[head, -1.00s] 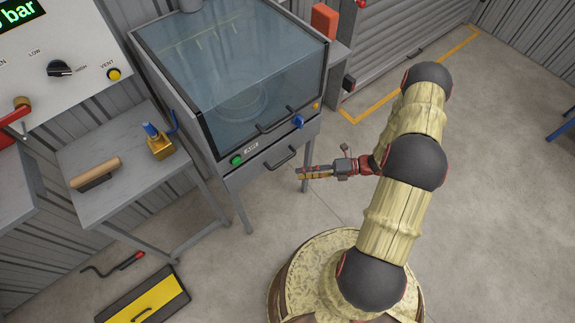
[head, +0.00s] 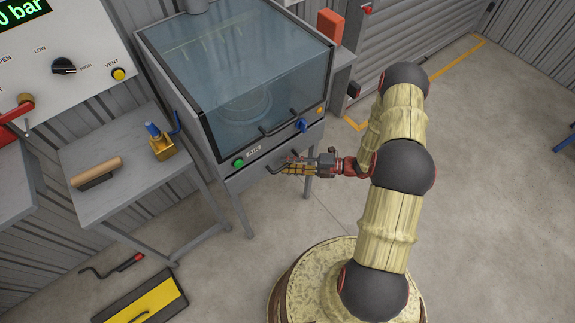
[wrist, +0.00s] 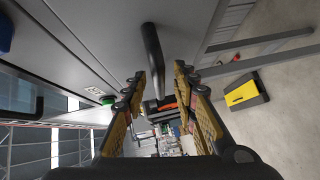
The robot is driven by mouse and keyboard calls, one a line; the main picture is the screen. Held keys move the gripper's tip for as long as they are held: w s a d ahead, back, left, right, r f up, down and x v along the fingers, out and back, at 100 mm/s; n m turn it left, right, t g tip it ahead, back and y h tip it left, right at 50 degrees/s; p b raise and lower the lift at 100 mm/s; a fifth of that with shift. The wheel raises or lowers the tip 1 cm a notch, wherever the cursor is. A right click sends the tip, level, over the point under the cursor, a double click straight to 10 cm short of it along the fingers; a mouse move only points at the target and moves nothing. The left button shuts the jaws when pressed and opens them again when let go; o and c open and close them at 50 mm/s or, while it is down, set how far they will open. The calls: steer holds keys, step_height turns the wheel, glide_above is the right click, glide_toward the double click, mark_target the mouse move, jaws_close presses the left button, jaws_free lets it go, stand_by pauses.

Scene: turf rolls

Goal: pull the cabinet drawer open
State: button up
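The cabinet (head: 190,95) is a grey box with a glass hood, and its drawer front (head: 243,178) is a narrow grey panel below the buttons. The drawer looks closed. The drawer's dark bar handle (wrist: 153,50) shows clearly in the wrist view; in the head view my gripper partly covers it. My gripper (head: 287,167) is at the drawer front, reaching in from the right. In the wrist view my gripper (wrist: 158,78) is open, with one finger on each side of the handle and visible gaps between. Whether the fingertips reach fully past the bar is hard to tell.
A second bar handle sits on the hood above, beside a blue knob (head: 302,125) and a green button (head: 238,162). A side table (head: 125,160) stands at the left. A yellow-topped case (head: 150,300) lies on the floor. The floor right of my arm is clear.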

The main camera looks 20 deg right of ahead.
steer(key=shift+w+a, duration=0.1)
steer(key=shift+a, duration=0.15)
steer(key=shift+c, duration=0.5)
jaws_close()
stand_by(0.4)
